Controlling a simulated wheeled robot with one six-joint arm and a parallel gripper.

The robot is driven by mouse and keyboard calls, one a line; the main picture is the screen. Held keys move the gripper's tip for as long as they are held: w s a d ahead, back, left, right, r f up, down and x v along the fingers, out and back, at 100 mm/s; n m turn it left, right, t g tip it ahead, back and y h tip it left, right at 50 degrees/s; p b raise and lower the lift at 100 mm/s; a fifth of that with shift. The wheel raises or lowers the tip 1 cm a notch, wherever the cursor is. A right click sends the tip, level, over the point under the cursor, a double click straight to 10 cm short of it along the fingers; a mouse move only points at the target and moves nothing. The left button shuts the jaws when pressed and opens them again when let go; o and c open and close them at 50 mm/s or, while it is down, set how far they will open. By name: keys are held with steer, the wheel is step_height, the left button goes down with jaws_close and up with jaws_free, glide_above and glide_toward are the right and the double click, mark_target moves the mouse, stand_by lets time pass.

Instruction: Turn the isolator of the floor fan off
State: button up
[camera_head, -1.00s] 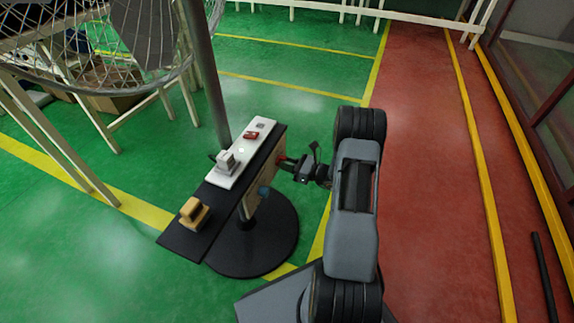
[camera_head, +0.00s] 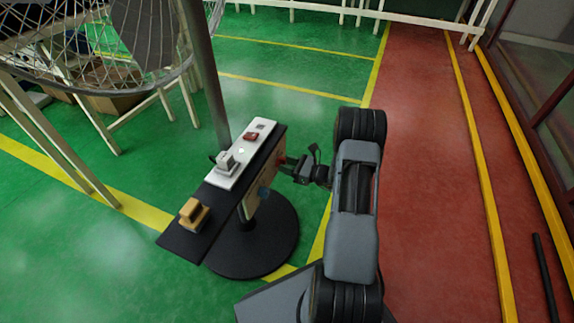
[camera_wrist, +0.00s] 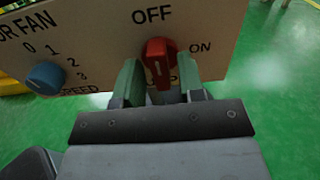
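The isolator is a red knob (camera_wrist: 160,62) on the tan panel (camera_wrist: 100,40) of the fan's stand, in the wrist view. OFF is printed above it and ON to its right. The knob's grip stands about upright, in line with OFF, with a dark line on its face. My gripper (camera_wrist: 162,78) has one green finger on each side of the knob, close against it with no clear gap. In the head view my gripper (camera_head: 286,163) reaches the panel's right side, and the knob is mostly hidden there.
A blue speed knob (camera_wrist: 45,77) marked 0 to 3 sits left on the panel. A black shelf (camera_head: 180,237) holds a wooden block (camera_head: 194,214) and a white strip (camera_head: 240,160) with small parts. The fan's wire cage (camera_head: 60,75) is upper left.

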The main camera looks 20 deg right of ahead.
steer(key=shift+o, duration=0.4)
steer(key=shift+d, duration=0.1)
steer(key=p+v, duration=0.3)
steer(key=v, duration=1)
steer(key=shift+s+d, duration=0.2)
steer(key=shift+s, duration=0.15)
steer(key=shift+r+p, duration=0.1)
steer(key=shift+p, duration=0.2)
steer(key=s+a+r+n+g+p, duration=0.1)
steer(key=a+r+n+g+p, duration=0.35)
steer(key=r, duration=0.45)
steer(key=s+a+r+n+g+h+p, duration=0.1)
steer(key=a+r+n+g+p, duration=0.3)
steer(key=r, duration=0.4)
steer(key=a+r+n+g+p, duration=0.35)
steer(key=a+r+p, duration=0.25)
steer(key=r, duration=0.3)
steer(key=s+a+r+n+h+p, duration=0.2)
steer(key=r+n+p, duration=0.3)
steer(key=r, duration=0.4)
steer(key=s+a+r+n+t+h+p, duration=0.1)
steer(key=s+a+r+n+h+p, duration=0.1)
steer(key=s+r+n+h+p, duration=0.2)
steer(key=s+a+r+n+t+h+p, duration=0.1)
steer(key=r+n+h+p, duration=0.4)
steer(key=r, duration=0.9)
steer(key=s+a+n+p, duration=0.1)
steer(key=s+p, duration=0.1)
steer(key=p, duration=0.1)
steer(key=shift+s+r+p, duration=0.4)
